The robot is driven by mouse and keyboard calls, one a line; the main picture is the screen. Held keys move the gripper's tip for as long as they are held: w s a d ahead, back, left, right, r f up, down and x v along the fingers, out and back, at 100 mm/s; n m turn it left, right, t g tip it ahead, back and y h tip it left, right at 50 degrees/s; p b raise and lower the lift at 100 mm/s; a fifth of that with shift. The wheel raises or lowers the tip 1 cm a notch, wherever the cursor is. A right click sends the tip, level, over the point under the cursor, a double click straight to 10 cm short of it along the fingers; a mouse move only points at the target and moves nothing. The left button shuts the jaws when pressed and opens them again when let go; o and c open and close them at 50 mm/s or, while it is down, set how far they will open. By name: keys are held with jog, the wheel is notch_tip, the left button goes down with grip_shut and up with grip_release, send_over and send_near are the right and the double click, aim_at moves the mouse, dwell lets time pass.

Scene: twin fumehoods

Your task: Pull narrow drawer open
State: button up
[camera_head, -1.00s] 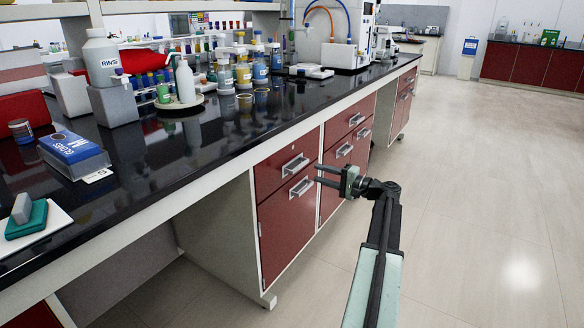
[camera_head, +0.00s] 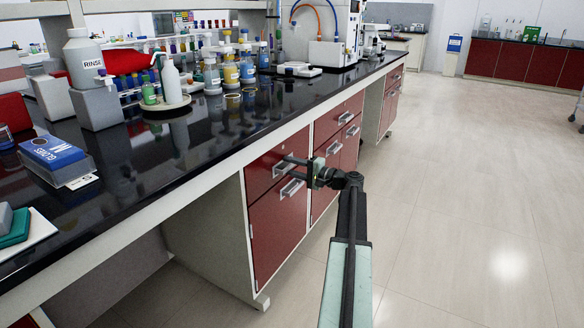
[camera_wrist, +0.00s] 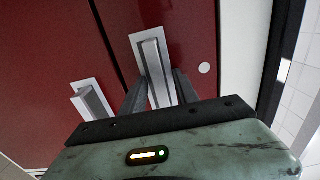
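The narrow drawer (camera_head: 262,177) is the red top front of the near cabinet, and it looks flush and closed. Its metal bar handle (camera_head: 281,167) is partly covered by my gripper. In the wrist view the handle (camera_wrist: 156,72) stands between my two fingers. My gripper (camera_head: 287,168) is open, with one finger on each side of the handle; I cannot tell whether either finger touches it. In the wrist view my gripper (camera_wrist: 160,90) points at the drawer front. The red front below (camera_head: 279,230) has a similar handle (camera_head: 291,188), which also shows in the wrist view (camera_wrist: 91,101).
The black bench top (camera_head: 200,150) overhangs just above the drawer. It carries a glove box (camera_head: 55,155), bottles and instruments. More red drawers (camera_head: 338,130) continue to the right. The pale floor (camera_head: 450,210) in front is clear.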

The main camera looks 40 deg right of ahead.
grip_shut()
jog(key=shift+s, duration=0.1)
dwell(1.2)
